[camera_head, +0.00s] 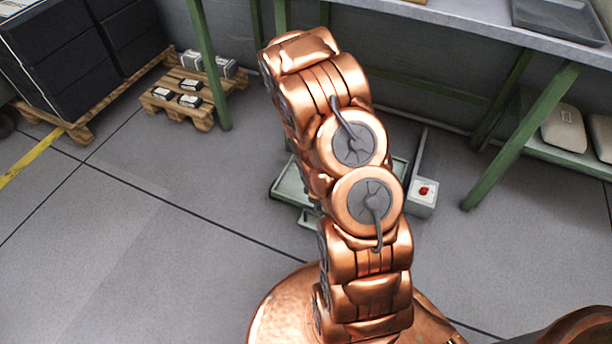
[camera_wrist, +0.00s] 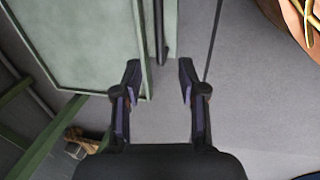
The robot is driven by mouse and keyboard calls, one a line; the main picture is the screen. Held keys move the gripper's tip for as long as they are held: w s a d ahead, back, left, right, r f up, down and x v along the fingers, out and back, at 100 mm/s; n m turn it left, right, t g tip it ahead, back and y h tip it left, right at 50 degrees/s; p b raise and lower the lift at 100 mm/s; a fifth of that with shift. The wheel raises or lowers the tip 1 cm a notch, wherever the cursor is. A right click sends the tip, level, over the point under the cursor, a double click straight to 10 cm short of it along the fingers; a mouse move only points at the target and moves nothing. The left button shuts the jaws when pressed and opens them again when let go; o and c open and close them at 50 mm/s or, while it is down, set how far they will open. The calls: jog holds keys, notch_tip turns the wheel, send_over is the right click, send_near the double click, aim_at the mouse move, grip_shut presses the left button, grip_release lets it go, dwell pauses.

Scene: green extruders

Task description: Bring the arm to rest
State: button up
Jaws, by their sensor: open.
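My gripper (camera_wrist: 160,85) is open and empty in the wrist view. Its two dark fingers stand apart, with grey floor and the edge of a pale green panel behind them. In the head view my copper-coloured arm rises folded through the middle of the picture. My gripper cannot be made out there.
A green-legged table (camera_head: 470,22) stands at the back, with a grey tray (camera_head: 560,18) on it. A low green platform (camera_head: 290,185) and a box with a red button (camera_head: 423,192) are behind my arm. A pallet (camera_head: 205,110) holds small boxes.

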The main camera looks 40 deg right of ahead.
jog(key=s+a+r+m+g+p, duration=0.15)
jog(key=a+r+p, duration=0.45)
jog(key=r, duration=1.3)
jog(key=s+a+r+m+p, duration=0.1)
jog(key=r+m+p, duration=0.2)
jog(key=r+p, duration=1.2)
jog(key=s+a+r+p, duration=0.3)
jog(key=s+a+r, duration=0.1)
jog(key=r, duration=0.7)
jog(key=s+a+r+m+g+y+p, duration=0.1)
jog(key=s+a+r+p, duration=0.2)
jog(key=s+r, duration=0.4)
jog(key=s+a+r+y+p, duration=0.1)
jog(key=s+a+r+p, duration=0.3)
jog(key=r, duration=1.2)
jog(key=shift+s+a+r+m, duration=0.25)
jog(key=shift+s+a+m, duration=0.15)
jog(key=shift+s, duration=0.35)
